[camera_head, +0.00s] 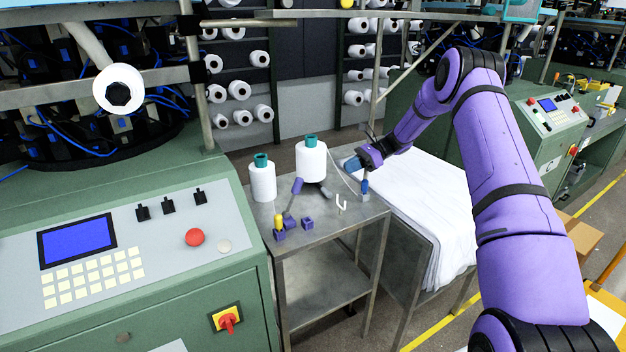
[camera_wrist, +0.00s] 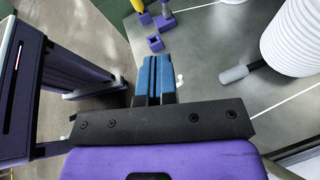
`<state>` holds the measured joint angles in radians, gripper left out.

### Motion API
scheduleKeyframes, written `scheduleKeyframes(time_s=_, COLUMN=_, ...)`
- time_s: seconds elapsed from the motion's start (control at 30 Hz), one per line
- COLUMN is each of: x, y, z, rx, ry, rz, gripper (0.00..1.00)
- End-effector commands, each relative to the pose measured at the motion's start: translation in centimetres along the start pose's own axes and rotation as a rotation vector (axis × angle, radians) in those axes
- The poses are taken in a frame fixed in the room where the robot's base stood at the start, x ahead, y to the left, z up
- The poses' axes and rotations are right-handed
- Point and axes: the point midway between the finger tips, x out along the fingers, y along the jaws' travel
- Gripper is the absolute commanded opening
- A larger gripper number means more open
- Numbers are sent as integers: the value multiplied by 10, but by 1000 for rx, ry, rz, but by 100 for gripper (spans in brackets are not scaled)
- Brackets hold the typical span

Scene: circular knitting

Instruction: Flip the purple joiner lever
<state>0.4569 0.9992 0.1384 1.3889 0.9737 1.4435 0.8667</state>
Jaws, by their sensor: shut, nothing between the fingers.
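The purple joiner (camera_head: 289,221) sits on the small metal table. Its lever (camera_head: 296,187) stands up from it, slightly tilted, with a purple grip on a grey rod. In the wrist view the joiner (camera_wrist: 165,20) shows at the top edge, and most of the lever is cut off or cannot be made out. My gripper (camera_head: 352,163) is to the right of the lever, above the table's right back side, apart from it. In the wrist view the blue finger pads of my gripper (camera_wrist: 155,78) are together, with nothing between them.
A yellow-topped tool (camera_head: 278,222) and a purple block (camera_head: 307,222) are beside the joiner. Two white yarn cones (camera_head: 312,166) (camera_head: 263,184) stand behind. White fabric (camera_head: 425,200) covers the neighbouring table.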

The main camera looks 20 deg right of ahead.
Motion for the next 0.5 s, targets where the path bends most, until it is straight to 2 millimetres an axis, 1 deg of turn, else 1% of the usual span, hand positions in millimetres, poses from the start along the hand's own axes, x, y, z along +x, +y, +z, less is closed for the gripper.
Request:
scheduleKeyframes(time_s=0.03, x=0, y=-3, z=-6, rx=12, ry=-13, rz=-3, gripper=0)
scheduleKeyframes(time_s=0.1, x=1, y=-4, z=-10, rx=23, ry=-24, rz=-6, gripper=0)
scheduleKeyframes(time_s=0.27, x=11, y=-5, z=-11, rx=28, ry=-28, rz=-6, gripper=0)
scheduleKeyframes(time_s=0.37, x=24, y=-5, z=-10, rx=27, ry=-28, rz=-5, gripper=0)
scheduleKeyframes(time_s=0.5, x=50, y=-5, z=-9, rx=28, ry=-28, rz=-4, gripper=0)
